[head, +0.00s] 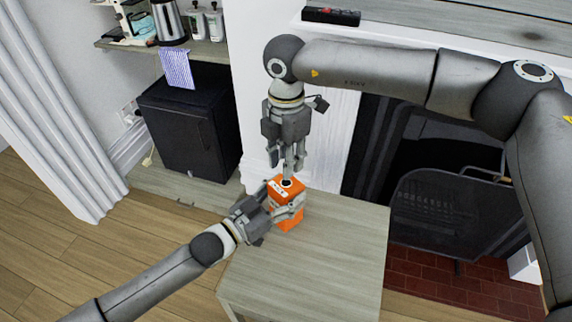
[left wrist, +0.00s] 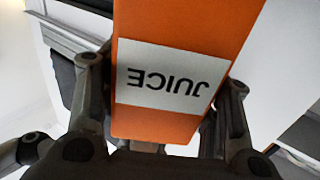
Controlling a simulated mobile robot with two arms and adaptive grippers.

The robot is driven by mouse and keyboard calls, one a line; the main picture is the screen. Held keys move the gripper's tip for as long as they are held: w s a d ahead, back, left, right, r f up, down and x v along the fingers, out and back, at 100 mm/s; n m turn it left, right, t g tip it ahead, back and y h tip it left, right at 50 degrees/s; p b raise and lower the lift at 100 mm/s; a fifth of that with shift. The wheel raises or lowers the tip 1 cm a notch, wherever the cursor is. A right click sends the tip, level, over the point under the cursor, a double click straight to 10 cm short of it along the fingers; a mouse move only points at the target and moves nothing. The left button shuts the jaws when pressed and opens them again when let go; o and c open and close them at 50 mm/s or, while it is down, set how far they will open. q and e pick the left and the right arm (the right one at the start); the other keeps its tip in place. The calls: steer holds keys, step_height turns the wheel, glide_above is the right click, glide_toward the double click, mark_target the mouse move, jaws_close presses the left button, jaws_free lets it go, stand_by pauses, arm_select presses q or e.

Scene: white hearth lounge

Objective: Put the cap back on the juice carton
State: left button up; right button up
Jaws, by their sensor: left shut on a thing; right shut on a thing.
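The orange juice carton (head: 288,222) stands upright at the far left part of the wooden table. My left gripper (head: 279,211) is shut on it, with fingers on either side. In the left wrist view the carton (left wrist: 185,40) fills the middle, with its white JUICE label upside down between the two fingers. My right gripper (head: 289,172) points down directly over the carton top, shut on a small dark cap (head: 287,182) at its fingertips. The cap is at the carton's white-ringed spout area; whether it touches or sits on the spout I cannot tell.
The table (head: 305,265) is otherwise bare. A black mini fridge (head: 190,130) stands behind at the left, under a shelf (head: 205,52) with a kettle (head: 168,22) and bottles. A dark fireplace screen (head: 440,215) stands to the right of the table.

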mark_target(286, 183)
steer(key=shift+f, duration=0.9)
steer(key=shift+f, duration=0.85)
steer(key=shift+f, duration=0.6)
steer(key=m, duration=1)
steer(key=o, duration=0.7)
